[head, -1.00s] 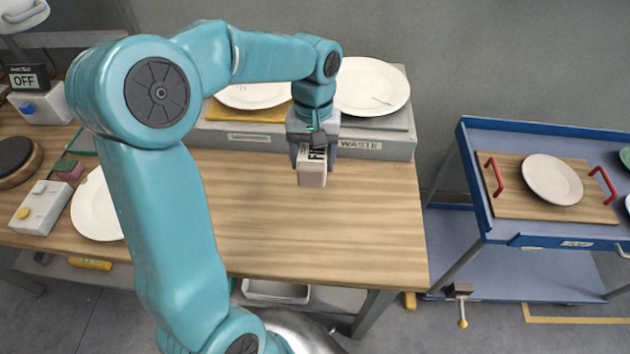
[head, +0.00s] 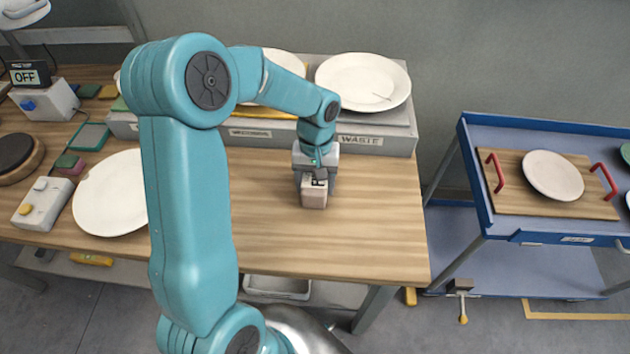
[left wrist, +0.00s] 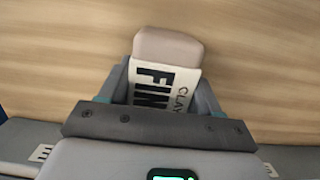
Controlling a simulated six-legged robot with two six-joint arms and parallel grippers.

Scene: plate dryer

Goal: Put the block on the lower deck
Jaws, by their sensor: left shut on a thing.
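The block (head: 314,197) is a pale pinkish-beige piece with a white label in dark letters. My left gripper (head: 315,183) is shut on it over the wooden table; I cannot tell whether the block touches the table top. In the left wrist view the block (left wrist: 168,47) sticks out between the fingers of my left gripper (left wrist: 160,90), and its label reads "FIN" and "CLAY", partly covered. The blue cart at the right has a lower deck (head: 530,270), which looks bare where it shows. My right gripper is not in view.
The cart's upper deck (head: 480,222) carries a wooden board with red handles and a plate (head: 553,175). A grey raised rack labelled "WASTE" (head: 375,140) holds plates along the table's back. A large plate (head: 108,205) lies left of my arm. The table's right front is clear.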

